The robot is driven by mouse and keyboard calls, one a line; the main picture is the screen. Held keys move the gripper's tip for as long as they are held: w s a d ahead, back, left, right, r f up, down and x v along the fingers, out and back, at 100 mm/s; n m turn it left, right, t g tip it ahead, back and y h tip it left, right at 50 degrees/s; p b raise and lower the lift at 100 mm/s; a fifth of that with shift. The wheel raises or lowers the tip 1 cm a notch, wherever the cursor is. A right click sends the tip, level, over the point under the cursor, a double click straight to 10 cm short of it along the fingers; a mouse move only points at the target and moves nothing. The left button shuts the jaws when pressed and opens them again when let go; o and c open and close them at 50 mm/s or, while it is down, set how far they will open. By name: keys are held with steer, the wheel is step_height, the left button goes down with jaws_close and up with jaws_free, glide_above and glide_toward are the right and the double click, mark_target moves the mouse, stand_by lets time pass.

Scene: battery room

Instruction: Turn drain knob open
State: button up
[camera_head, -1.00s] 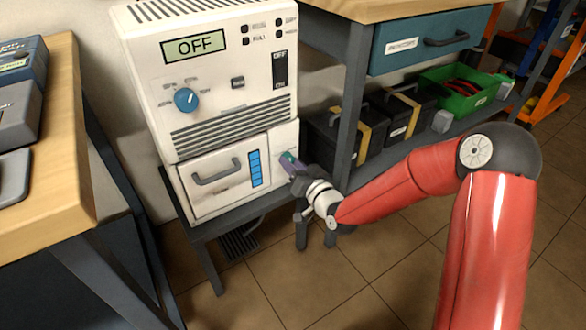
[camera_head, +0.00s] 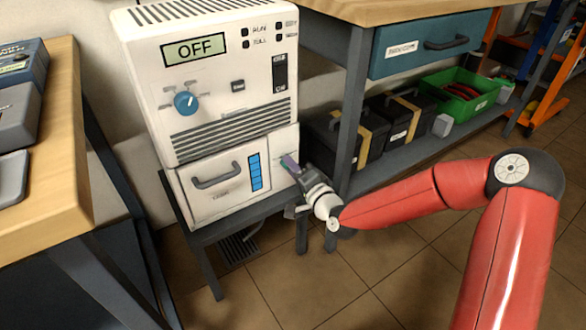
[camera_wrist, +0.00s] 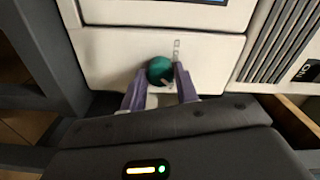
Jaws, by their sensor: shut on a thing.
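The drain knob is a small teal round knob (camera_wrist: 160,71) on the white lower right panel of the machine, beside a small printed marking. In the wrist view my gripper (camera_wrist: 160,84) has its two purple fingers on either side of the knob, shut on it. In the head view my gripper (camera_head: 288,162) reaches the lower right panel from the right, and its fingers largely hide the knob. The white machine (camera_head: 225,75) has a display (camera_head: 194,49) reading OFF and a blue dial (camera_head: 186,103) on its front.
The machine stands on a dark low stand (camera_head: 215,232). A workbench (camera_head: 75,150) is close on the left. A shelf on the right holds black cases (camera_head: 345,138) and a green bin (camera_head: 462,97). The tiled floor in front is clear.

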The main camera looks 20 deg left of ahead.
steer(key=shift+m, duration=0.4)
steer(key=o, duration=1)
steer(key=v, duration=0.8)
steer(key=shift+f, duration=0.1)
